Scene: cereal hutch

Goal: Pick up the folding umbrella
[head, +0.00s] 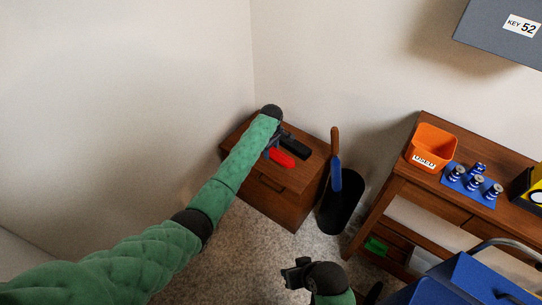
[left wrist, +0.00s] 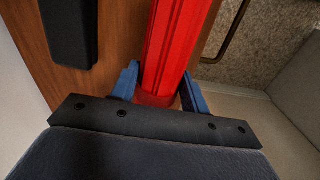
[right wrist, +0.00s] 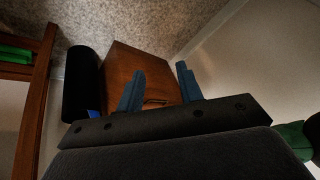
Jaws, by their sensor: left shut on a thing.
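The red folding umbrella (head: 281,157) lies on top of a small brown cabinet (head: 266,190) in the corner. In the left wrist view the umbrella (left wrist: 178,40) runs between the two blue fingers of my left gripper (left wrist: 160,92), which is shut on its near end. In the head view my left gripper (head: 269,150) is partly hidden by my own wrist. My right gripper (head: 296,272) is low in front of the cabinet. The right wrist view shows its fingers (right wrist: 160,75) apart with nothing between them.
A black case-like object (head: 296,146) lies beside the umbrella. A dark bin (head: 340,205) with a blue-and-wood handled item stands right of the cabinet. Further right, a wooden desk (head: 400,165) holds an orange container (head: 432,147) and several small bottles on a blue mat.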

